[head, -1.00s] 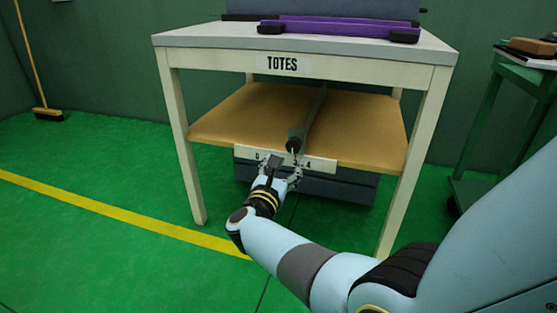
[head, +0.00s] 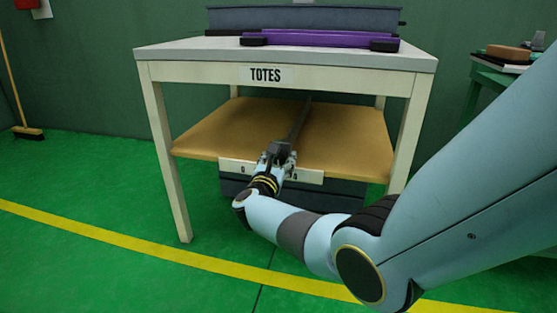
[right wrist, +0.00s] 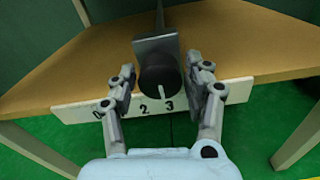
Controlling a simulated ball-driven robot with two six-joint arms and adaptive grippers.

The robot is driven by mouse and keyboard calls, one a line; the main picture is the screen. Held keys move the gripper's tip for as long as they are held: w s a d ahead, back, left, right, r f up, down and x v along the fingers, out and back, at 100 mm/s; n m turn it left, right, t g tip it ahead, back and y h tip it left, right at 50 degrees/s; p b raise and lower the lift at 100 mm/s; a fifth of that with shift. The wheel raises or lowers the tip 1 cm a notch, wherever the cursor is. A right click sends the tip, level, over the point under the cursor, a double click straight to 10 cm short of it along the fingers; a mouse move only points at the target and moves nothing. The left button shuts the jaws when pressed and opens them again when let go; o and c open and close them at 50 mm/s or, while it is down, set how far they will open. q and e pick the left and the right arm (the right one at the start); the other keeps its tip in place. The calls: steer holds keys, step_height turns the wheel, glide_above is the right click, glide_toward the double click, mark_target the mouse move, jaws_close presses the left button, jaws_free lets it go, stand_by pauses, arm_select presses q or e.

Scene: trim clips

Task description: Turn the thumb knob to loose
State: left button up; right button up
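The thumb knob (right wrist: 160,76) is a dark round knob at the front end of a grey bar on the wooden shelf. A white pointer line on it points down between the printed 2 and 3, nearer the 3, on the white number strip (right wrist: 75,112). My right gripper (right wrist: 165,80) is open, with one finger on each side of the knob; I cannot tell whether either touches it. My left gripper is not in view.
The shelf (head: 215,128) sits under a white table (head: 160,50) labelled TOTES. A purple bar (head: 315,39) and a grey case (head: 300,18) are on top. A dark bin (head: 335,193) is beneath the shelf. A green stand (head: 490,85) is at right.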

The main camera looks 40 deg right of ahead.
steer(key=c, duration=0.8)
